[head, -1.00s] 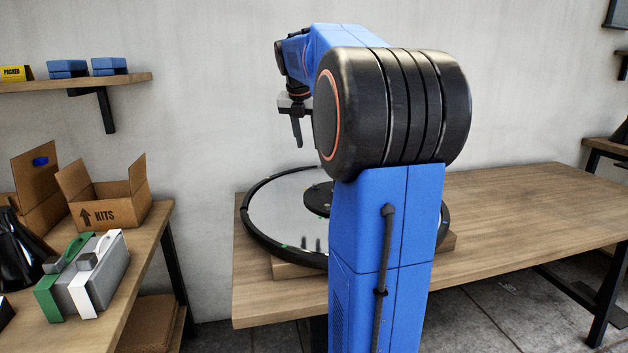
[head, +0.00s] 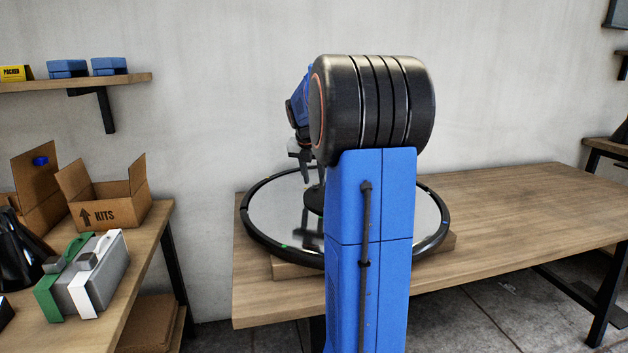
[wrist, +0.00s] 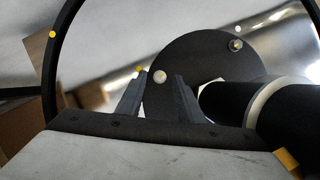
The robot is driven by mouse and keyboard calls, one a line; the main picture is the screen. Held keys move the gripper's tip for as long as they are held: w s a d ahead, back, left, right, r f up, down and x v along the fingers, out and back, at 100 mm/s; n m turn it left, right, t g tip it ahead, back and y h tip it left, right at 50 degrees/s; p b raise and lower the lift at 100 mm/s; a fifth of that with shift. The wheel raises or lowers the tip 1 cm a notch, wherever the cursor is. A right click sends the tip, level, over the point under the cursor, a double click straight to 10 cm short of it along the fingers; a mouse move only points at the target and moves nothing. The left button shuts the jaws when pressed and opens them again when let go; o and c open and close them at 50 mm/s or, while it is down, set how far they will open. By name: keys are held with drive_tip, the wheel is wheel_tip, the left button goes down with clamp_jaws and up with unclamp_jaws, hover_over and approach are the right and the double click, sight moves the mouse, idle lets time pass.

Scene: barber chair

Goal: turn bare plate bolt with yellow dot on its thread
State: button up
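The dark round plate (wrist: 205,60) sits in the middle of the mirror-like disc (head: 275,212); in the head view my arm hides much of it. In the wrist view, a pale round bolt head (wrist: 160,77) shows at the plate's near left edge, between my fingertips. A small yellow dot (wrist: 139,69) lies by the left fingertip; I cannot tell if it is on a thread. Another bolt (wrist: 235,44) stands at the plate's far right, with a white dot (wrist: 238,29) beyond it. My gripper (wrist: 160,84) is open above the plate; contact cannot be told. It shows small in the head view (head: 306,176).
A black rim (head: 262,242) with coloured marks circles the disc on the wooden table (head: 520,205). A dark cylinder with a pale band (wrist: 250,105) lies right of my fingers in the wrist view. The table's right side is clear. A KITS box (head: 120,212) stands on the left bench.

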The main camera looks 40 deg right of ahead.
drive_tip(key=shift+w+d+f, duration=0.1)
drive_tip(key=shift+d+f, duration=0.05)
drive_tip(key=shift+f, duration=0.25)
clamp_jaws()
drive_tip(key=shift+m, duration=0.4)
